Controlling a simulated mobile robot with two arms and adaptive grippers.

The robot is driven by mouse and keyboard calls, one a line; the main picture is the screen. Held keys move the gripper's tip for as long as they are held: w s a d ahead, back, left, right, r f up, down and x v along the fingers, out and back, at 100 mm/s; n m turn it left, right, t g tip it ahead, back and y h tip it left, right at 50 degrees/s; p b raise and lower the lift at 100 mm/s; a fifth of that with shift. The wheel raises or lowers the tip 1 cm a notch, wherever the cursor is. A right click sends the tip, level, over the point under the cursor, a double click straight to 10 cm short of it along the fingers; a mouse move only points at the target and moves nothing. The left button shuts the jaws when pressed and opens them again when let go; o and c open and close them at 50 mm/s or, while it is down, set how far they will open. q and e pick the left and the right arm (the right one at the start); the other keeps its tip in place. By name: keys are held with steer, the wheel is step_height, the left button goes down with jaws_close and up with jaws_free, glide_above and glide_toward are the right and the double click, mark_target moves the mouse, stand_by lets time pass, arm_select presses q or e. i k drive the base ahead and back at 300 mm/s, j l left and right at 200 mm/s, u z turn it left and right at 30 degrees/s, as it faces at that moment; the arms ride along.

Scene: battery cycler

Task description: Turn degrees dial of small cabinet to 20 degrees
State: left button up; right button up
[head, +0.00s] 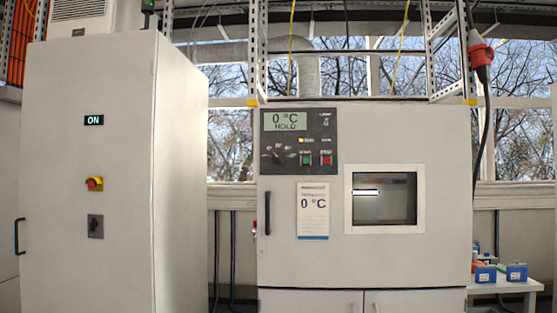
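The small cabinet (420,265) is light grey and stands right of the middle in the head view. Its dark control panel (323,128) is at the upper left of its front. The display (284,121) reads 0 °C and HOLD. A dark dial (281,156) sits below the display; its exact setting is too small to read. A green button (306,160) and a red button (326,160) are right of the dial. A paper label (313,225) below the panel reads 0 °C. Neither of my grippers is in view.
A taller cabinet (130,220) with an ON display (94,120) stands close on the left. The small cabinet has a black door handle (267,213) and a window (384,199). A white table (510,286) with blue boxes (516,273) is at the right.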

mark_target(277, 158)
steer(key=i+l, duration=0.8)
steer(key=i+j+u, duration=0.05)
